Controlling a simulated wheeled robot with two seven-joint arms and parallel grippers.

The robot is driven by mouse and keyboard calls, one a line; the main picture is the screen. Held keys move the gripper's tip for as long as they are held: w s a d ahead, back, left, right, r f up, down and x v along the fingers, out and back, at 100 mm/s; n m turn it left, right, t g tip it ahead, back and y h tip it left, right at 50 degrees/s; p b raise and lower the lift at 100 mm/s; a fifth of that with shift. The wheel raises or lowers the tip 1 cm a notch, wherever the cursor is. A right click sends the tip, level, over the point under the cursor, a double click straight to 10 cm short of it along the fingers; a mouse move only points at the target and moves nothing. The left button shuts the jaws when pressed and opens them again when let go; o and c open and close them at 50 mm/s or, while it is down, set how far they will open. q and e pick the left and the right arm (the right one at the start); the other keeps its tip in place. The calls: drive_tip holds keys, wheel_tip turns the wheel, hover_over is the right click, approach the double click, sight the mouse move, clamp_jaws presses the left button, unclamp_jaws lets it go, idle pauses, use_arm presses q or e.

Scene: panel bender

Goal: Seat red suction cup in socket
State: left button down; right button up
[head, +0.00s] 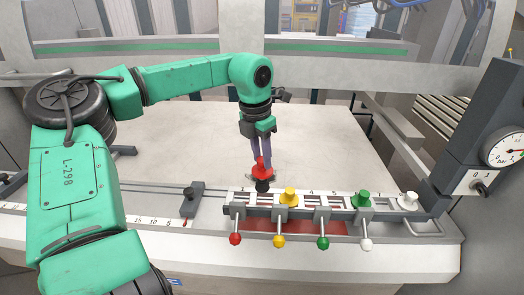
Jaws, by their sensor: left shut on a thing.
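The red suction cup (263,168) is held upright between the fingers of my left gripper (262,158), which points down over the rear edge of the socket rail (300,204). A black part shows under the red body, close above or at the rail. I cannot tell whether it touches the rail. The clamp with the red-knobbed lever (236,239) is at the left end of the rail, slightly left of and in front of the held cup. My right gripper is out of view.
A yellow cup (289,196), a green cup (362,199) and a white cup (408,201) stand along the rail, with knobbed levers in front. A dark grey stop (192,200) stands left. A pressure gauge (504,149) is at the right. The pale table behind is clear.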

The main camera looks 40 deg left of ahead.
sight(264, 180)
use_arm(q)
drive_tip(key=f+b, duration=0.3)
drive_tip(key=f, duration=0.2)
drive_tip(key=f+b, duration=0.2)
drive_tip(key=f, duration=0.1)
drive_tip(key=shift+w+d+b, duration=0.25)
drive_tip(key=shift+d+b, duration=0.1)
drive_tip(key=shift+f+b, duration=0.5)
drive_tip(key=shift+f, duration=0.15)
drive_tip(key=c, duration=0.5)
unclamp_jaws()
drive_tip(key=shift+r, duration=0.15)
drive_tip(key=r, duration=0.4)
drive_tip(key=s+r, duration=0.1)
drive_tip(key=r, duration=0.4)
drive_tip(key=s+r+b, duration=0.1)
drive_tip(key=r, duration=0.4)
drive_tip(key=shift+a+r, duration=0.15)
drive_tip(key=shift+a, duration=0.05)
